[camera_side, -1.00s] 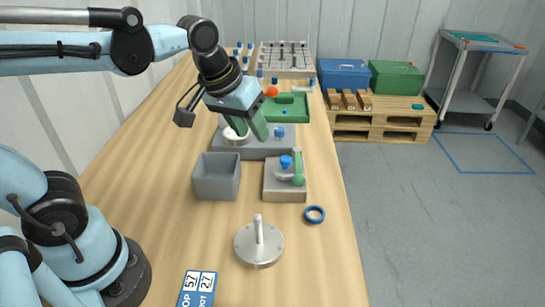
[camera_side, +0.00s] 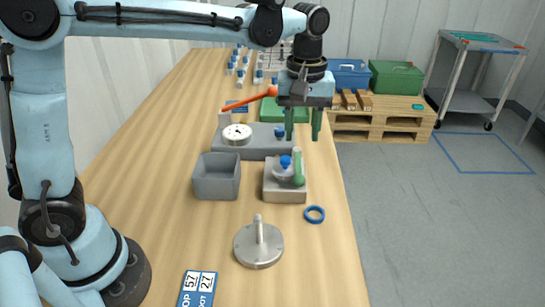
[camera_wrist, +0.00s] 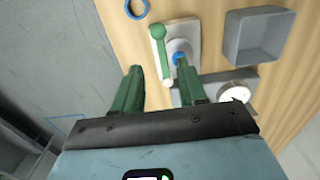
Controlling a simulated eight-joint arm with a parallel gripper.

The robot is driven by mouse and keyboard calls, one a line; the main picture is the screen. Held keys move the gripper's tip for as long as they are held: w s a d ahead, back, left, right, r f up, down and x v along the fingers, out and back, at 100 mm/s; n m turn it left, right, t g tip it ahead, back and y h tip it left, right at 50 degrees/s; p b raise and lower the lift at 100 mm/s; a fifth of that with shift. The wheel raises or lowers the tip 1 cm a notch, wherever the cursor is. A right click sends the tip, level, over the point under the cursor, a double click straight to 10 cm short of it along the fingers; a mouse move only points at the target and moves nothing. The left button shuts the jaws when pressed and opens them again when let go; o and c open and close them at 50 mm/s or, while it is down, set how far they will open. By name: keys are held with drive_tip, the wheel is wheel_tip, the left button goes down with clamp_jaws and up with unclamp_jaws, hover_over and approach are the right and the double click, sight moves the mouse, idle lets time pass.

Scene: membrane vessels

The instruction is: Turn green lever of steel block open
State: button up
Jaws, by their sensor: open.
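The steel block (camera_side: 284,194) sits on the table near its right edge. Its green lever (camera_side: 298,170) runs along the block's right side, with a round knob at the near end; a blue knob (camera_side: 286,161) is beside it. In the wrist view the green lever (camera_wrist: 161,50) lies ahead of the fingers, its ball end farthest from them, and the blue part (camera_wrist: 179,59) is next to it. My gripper (camera_side: 303,136) is open and empty, pointing down above and behind the block. Its green fingers (camera_wrist: 163,90) show apart in the wrist view, not touching the lever.
A grey bin (camera_side: 217,190) stands left of the block. A grey base with a round gauge (camera_side: 237,135) and a red lever (camera_side: 248,100) are behind. A blue ring (camera_side: 315,214) and a steel disc with a post (camera_side: 259,247) lie nearer.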

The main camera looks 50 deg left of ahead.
sight(299, 165)
wheel_tip(299, 165, down, 10)
drive_tip(key=shift+r, duration=0.2)
idle(0.3)
clamp_jaws()
